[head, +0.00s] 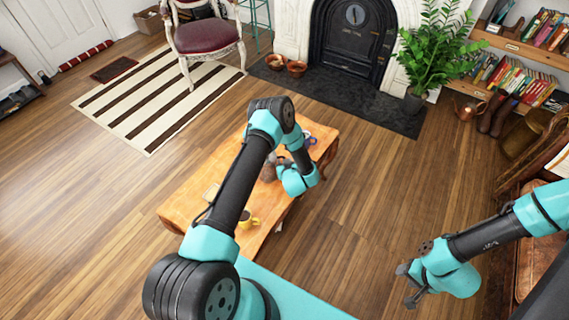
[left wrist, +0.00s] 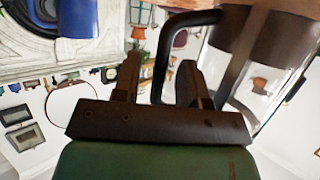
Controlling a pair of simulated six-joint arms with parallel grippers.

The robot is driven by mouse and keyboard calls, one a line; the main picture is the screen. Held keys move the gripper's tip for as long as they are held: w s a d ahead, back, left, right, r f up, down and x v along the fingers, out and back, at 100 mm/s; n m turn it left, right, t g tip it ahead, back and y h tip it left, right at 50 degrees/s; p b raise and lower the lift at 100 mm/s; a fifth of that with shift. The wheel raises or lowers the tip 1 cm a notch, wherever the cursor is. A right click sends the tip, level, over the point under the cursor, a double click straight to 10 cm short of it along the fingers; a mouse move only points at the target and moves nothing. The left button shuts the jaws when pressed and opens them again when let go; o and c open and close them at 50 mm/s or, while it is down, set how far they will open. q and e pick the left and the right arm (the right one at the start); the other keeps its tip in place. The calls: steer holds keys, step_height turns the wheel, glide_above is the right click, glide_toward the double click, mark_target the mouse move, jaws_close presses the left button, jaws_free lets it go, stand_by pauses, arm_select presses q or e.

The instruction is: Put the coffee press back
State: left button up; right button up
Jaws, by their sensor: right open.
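The coffee press (left wrist: 272,62) fills the right of the left wrist view, with a clear glass body and dark bands. Its black handle (left wrist: 162,62) passes between the two fingers of my left gripper (left wrist: 158,75). The fingers stand apart, with a gap showing beside the handle. In the head view my left arm reaches over the wooden table (head: 190,195) and largely hides the gripper and press; I cannot clearly make out the press there. My right gripper (head: 412,284) is open and empty over the floor, right of the table.
A leather couch (head: 540,255) is at the right. Floor between table and couch is clear.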

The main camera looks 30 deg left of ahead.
arm_select(q)
steer(key=shift+r, duration=0.15)
steer(key=shift+s+d+r, duration=0.1)
steer(key=shift+s+d, duration=0.05)
steer(key=v, duration=1.1)
steer(key=shift+s+d, duration=0.2)
steer(key=shift+r, duration=0.15)
steer(key=s+d+r+m+g+h, duration=0.2)
steer(key=s+g+h, duration=0.1)
steer(key=s, duration=0.3)
steer(key=s+d+r+m+g+h, duration=0.1)
steer(key=s+r+m+g+h, duration=0.1)
steer(key=s+h, duration=0.3)
steer(key=s+d+r+m+g+h, duration=0.2)
steer(key=s+r+g+h, duration=0.1)
steer(key=s, duration=0.5)
steer(key=shift+s+d+r+g+h, duration=0.25)
steer(key=shift+s+d+g+h, duration=0.15)
steer(key=shift+g+h, duration=0.4)
